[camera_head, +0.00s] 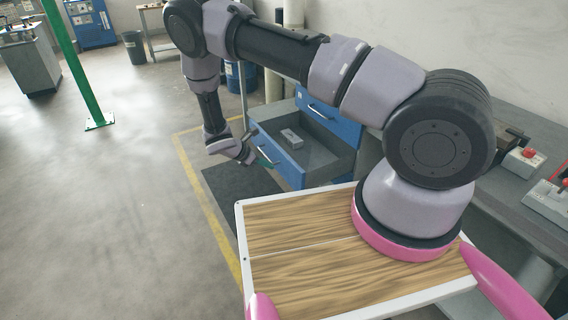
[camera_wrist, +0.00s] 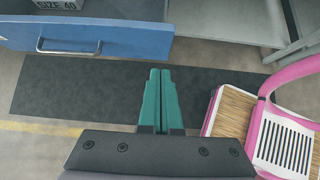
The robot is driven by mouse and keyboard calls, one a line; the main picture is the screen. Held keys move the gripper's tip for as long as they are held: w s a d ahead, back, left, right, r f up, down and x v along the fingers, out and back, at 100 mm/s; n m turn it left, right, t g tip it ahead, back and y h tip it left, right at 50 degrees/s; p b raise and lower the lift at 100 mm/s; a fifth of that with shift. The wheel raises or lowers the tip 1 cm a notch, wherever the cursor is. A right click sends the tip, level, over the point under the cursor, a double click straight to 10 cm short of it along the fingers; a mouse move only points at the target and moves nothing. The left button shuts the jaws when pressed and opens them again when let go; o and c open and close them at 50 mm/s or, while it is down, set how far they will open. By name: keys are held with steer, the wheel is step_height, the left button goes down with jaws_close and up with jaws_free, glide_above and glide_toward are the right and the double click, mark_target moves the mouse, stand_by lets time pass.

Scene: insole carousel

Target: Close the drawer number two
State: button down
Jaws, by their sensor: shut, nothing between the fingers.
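A blue drawer (camera_head: 276,155) in the head view is pulled out of its cabinet, with a grey box (camera_head: 291,138) inside. I see no number on it. In the wrist view the blue drawer front (camera_wrist: 130,38) with a metal handle (camera_wrist: 68,47) is at the upper left, and the box (camera_wrist: 58,4) behind it reads "SIZE 40". My gripper (camera_wrist: 160,70) has teal fingers pressed together, empty, in front of and to the right of the handle, apart from it. In the head view my gripper (camera_head: 262,160) is close to the drawer's front, partly hidden by the wrist.
Another blue drawer front (camera_head: 329,115) with a handle sits above the open drawer. A dark mat (camera_head: 235,190) lies on the floor below. A grey workbench (camera_head: 510,205) with red-button boxes stands at the right.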

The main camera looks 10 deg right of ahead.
glide_toward(298, 172)
step_height(298, 172, down, 4)
steer(key=d, duration=0.1)
steer(key=w+d, duration=0.1)
steer(key=shift+d, duration=0.35)
steer(key=shift+w+d, duration=0.15)
steer(key=shift+d, duration=0.4)
steer(key=w+d, duration=0.4)
steer(key=d, duration=0.8)
steer(key=w+d, duration=0.4)
steer(key=d, duration=0.8)
steer(key=shift+d, duration=0.35)
